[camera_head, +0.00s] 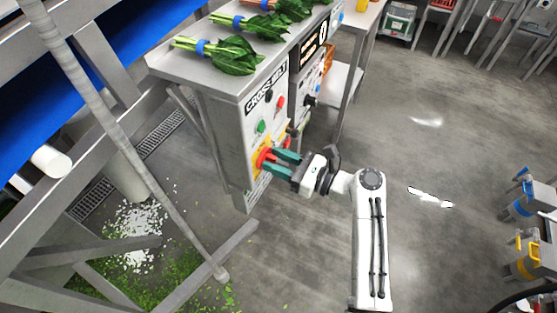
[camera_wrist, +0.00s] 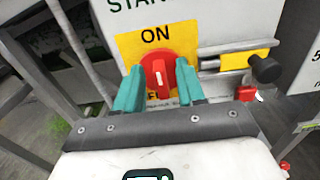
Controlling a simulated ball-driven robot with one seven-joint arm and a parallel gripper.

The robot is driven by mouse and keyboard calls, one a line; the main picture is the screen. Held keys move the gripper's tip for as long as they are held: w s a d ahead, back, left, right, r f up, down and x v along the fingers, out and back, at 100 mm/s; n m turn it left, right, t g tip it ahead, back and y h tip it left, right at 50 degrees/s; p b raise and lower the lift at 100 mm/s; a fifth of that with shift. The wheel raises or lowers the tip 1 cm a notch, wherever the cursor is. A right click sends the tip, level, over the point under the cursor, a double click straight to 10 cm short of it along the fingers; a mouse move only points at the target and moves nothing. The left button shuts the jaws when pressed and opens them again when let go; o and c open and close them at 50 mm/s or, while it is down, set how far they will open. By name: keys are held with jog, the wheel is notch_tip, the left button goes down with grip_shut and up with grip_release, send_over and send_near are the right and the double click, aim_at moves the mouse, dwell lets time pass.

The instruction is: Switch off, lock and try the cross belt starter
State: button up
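The cross belt starter cabinet (camera_head: 225,110) stands left of centre, with its CROSS BELT label (camera_head: 266,91) and green and red buttons. Its red rotary switch (camera_wrist: 158,76) sits on a yellow plate (camera_wrist: 128,48) in the wrist view. The white mark on the switch stands upright toward ON; the lower lettering is mostly hidden by my gripper. My gripper (camera_wrist: 160,86) has its teal fingers on either side of the switch; whether they press on it is unclear. A steel rod with a black knob (camera_wrist: 266,69) and a yellow part lies to the right. A small red item (camera_wrist: 246,93) is below it.
Bunches of greens (camera_head: 222,52) lie on the cabinet's top. A second panel with a black knob stands behind to the right. A steel frame (camera_head: 130,150) with a blue belt is at left, spilled leaves (camera_head: 150,280) below.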

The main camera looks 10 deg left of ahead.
grip_shut()
jog(key=shift+n, duration=0.3)
dwell(0.3)
jog(key=shift+s+a+f+n+b, duration=0.15)
jog(key=shift+n+b, duration=1.25)
jog(key=shift+n, duration=1.45)
jog(key=shift+s+d+f+n+b, duration=0.1)
jog(key=shift+s+f+n+b, duration=0.15)
jog(key=shift+n+b, duration=1.95)
jog(key=shift+s+a+f+n+b, duration=0.2)
jog(key=shift+n+b, duration=0.45)
jog(key=shift+n, duration=2.9)
jog(key=shift+d, duration=0.1)
grip_release()
jog(key=shift+w, duration=0.1)
